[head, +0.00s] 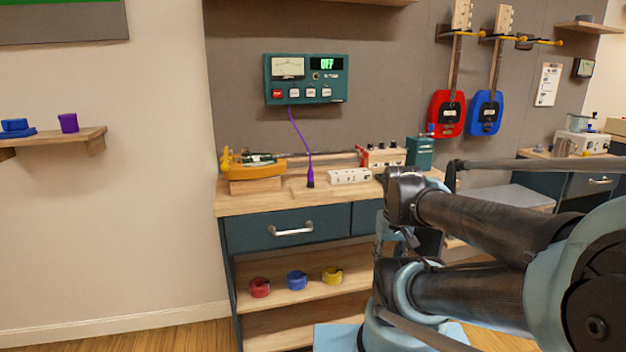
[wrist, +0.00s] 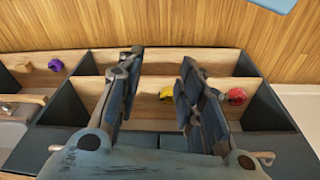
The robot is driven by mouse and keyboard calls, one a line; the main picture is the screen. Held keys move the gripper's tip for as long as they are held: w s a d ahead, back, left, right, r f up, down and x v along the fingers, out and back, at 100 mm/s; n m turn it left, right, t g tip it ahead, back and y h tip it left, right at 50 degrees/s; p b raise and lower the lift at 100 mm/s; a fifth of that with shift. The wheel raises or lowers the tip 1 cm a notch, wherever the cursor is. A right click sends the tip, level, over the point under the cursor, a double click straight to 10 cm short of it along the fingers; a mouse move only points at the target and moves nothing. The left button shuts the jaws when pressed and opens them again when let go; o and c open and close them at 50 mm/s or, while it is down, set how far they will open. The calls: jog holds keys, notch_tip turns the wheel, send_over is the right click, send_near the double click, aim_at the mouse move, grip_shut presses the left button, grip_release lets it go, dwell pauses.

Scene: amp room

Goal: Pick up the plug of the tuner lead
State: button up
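The tuner lead (head: 301,130) is a thin purple cable hanging from the teal tuner box (head: 306,92) on the wall. Its plug (head: 311,178), purple with a dark lower end, stands upright at the workbench top, by a small pale wooden piece. Whether it rests in a holder is too small to tell. The plug does not show in the wrist view. My gripper (wrist: 161,58) has its two fingers spread apart with nothing between them. In the head view my arm is right of the plug, well apart from it; the gripper's fingers cannot be made out there.
A white power strip (head: 349,176) lies just right of the plug. A yellow-orange tool holder (head: 253,165) is to the left. Red, blue and yellow rolls (head: 297,280) sit on the shelf below the drawer (head: 292,230). Two guitars (head: 486,112) hang at right.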

jog(key=r, duration=0.2)
notch_tip(320, 180, up, 28)
jog(key=n+g, duration=0.2)
jog(key=n, duration=1.9)
send_over(311, 171)
jog(key=w, duration=0.2)
jog(key=f, duration=1.1)
jog(key=shift+s, duration=0.25)
jog(key=shift+s+a+f, duration=0.1)
jog(key=shift+s+f, duration=0.1)
jog(key=shift+f, duration=1.25)
jog(key=shift+s+f, duration=0.2)
jog(key=shift+f, duration=1.25)
jog(key=shift+c, duration=0.6)
grip_shut()
